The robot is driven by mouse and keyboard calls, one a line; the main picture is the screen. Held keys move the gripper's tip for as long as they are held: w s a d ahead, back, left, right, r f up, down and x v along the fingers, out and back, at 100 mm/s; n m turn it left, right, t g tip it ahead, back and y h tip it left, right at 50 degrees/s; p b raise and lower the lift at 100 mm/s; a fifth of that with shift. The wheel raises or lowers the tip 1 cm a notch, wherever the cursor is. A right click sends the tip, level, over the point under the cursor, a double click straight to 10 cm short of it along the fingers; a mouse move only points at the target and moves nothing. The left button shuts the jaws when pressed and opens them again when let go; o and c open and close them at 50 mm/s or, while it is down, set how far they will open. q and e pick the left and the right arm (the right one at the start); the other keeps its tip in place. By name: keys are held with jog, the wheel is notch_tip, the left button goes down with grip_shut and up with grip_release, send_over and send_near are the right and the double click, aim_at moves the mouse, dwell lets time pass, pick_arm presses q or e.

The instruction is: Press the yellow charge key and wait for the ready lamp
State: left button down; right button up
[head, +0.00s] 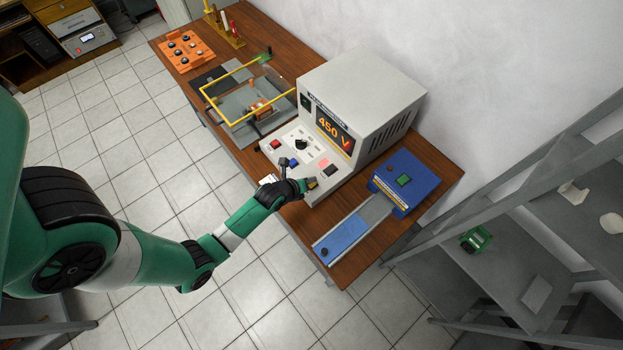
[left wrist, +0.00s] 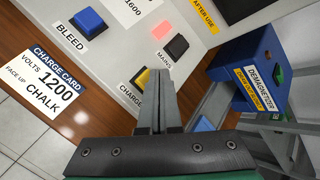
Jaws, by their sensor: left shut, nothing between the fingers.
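The yellow charge key (left wrist: 142,77) shows in the left wrist view beside the label CHARGE, partly hidden by my fingers. It also shows in the head view (head: 312,184) at the front edge of the sloped panel. My left gripper (left wrist: 158,76) is shut and empty, its tips over or just beside the key; I cannot tell whether they touch it. The grey charger (head: 372,82) displays 450 V. A pinkish-red square (head: 324,162) glows on the panel; its label is unreadable, so I cannot tell whether it is the ready lamp. My right gripper is out of view.
A blue bleed key (left wrist: 88,20) and a black mains key (left wrist: 178,47) flank the charge key. A charge card (left wrist: 45,82) reads 1200 volts, chalk face up. A blue demagnetizer (head: 407,180) stands right; a yellow-framed fixture (head: 205,92) stands left.

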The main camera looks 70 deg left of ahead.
pick_arm(q)
notch_tip(320, 180, up, 5)
jog(key=p, duration=0.5)
jog(key=shift+r, duration=0.1)
dwell(0.7)
